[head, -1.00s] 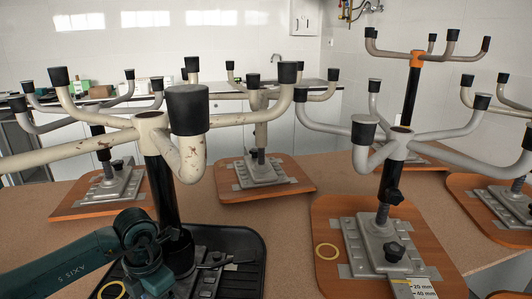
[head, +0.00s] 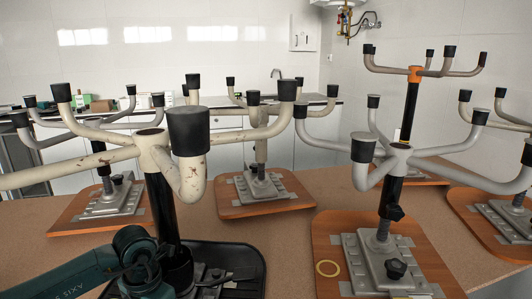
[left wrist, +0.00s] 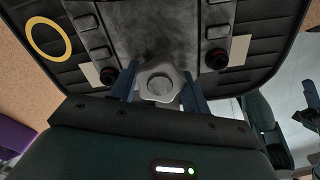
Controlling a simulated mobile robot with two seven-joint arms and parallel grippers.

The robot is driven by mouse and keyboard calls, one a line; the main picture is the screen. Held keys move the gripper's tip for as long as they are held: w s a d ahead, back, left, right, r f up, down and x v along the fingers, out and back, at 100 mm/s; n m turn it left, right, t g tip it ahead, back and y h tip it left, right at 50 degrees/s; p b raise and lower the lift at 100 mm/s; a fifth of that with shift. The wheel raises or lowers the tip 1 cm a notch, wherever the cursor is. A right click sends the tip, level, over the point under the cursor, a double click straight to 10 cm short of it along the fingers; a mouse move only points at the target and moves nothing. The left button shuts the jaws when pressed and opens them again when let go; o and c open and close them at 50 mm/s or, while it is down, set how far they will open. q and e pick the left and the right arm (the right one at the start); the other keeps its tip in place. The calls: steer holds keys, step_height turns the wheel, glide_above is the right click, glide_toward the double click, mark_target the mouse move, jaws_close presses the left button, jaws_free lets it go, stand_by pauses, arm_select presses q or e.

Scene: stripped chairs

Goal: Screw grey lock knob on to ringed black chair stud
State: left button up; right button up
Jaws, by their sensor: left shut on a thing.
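The black chair's underside (head: 248,272) lies at the front left, with its cream spider of arms (head: 90,153) rising on a black post. In the left wrist view the same black board (left wrist: 262,75) carries a yellow ring (left wrist: 70,39). My left gripper (left wrist: 160,90) is shut on the grey lock knob (left wrist: 160,84), one blue finger on each side, close over the grey mounting plate (left wrist: 150,38). The stud is hidden under the knob, so I cannot tell how far the knob is on. In the head view my left arm hides the knob.
A wooden chair base (head: 330,222) with its own yellow ring (head: 328,268) and a black knob (head: 396,268) stands to the right. More upturned chairs stand behind. The cream arms spread over my left arm. Some brown tabletop (head: 285,262) is bare between the bases.

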arm_select(q)
steer(key=c, duration=0.3)
steer(key=shift+c, duration=0.2)
steer(key=shift+f+m+b, duration=0.3)
steer(key=shift+m+b, duration=0.5)
steer(key=shift+m, duration=0.2)
steer(key=o, duration=0.9)
steer(key=shift+r+m, duration=0.15)
steer(key=shift+m, duration=0.35)
steer(key=o, duration=0.6)
steer(key=shift+r, duration=0.1)
steer(key=shift+c, duration=0.2)
